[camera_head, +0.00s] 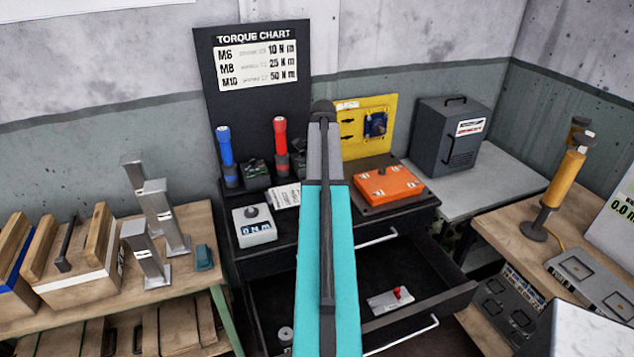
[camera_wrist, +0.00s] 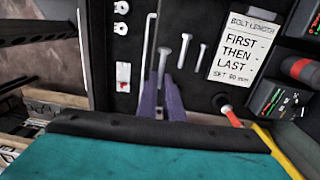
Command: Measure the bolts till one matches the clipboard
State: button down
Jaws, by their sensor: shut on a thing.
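In the wrist view, my gripper (camera_wrist: 163,103) shows as two purple fingers closed around the lower end of a grey bolt (camera_wrist: 163,64), whose head points up in the picture. A second, longer-looking bolt (camera_wrist: 184,52) lies just right of it, and a shorter one (camera_wrist: 203,54) further right. In the head view my teal arm hides the gripper and the bolts.
An open drawer (camera_head: 455,296) holds a white plate with a red knob (camera_head: 390,300).

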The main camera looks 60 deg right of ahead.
jog(key=shift+w, duration=0.15)
jog(key=shift+f, duration=0.15)
jog(key=shift+f+b, duration=3.65)
jog(key=shift+f, duration=1.8)
jog(key=shift+f+b, duration=0.55)
jog(key=shift+f, duration=1.5)
jog(key=c, duration=1.8)
grip_release()
jog(key=shift+r, duration=0.1)
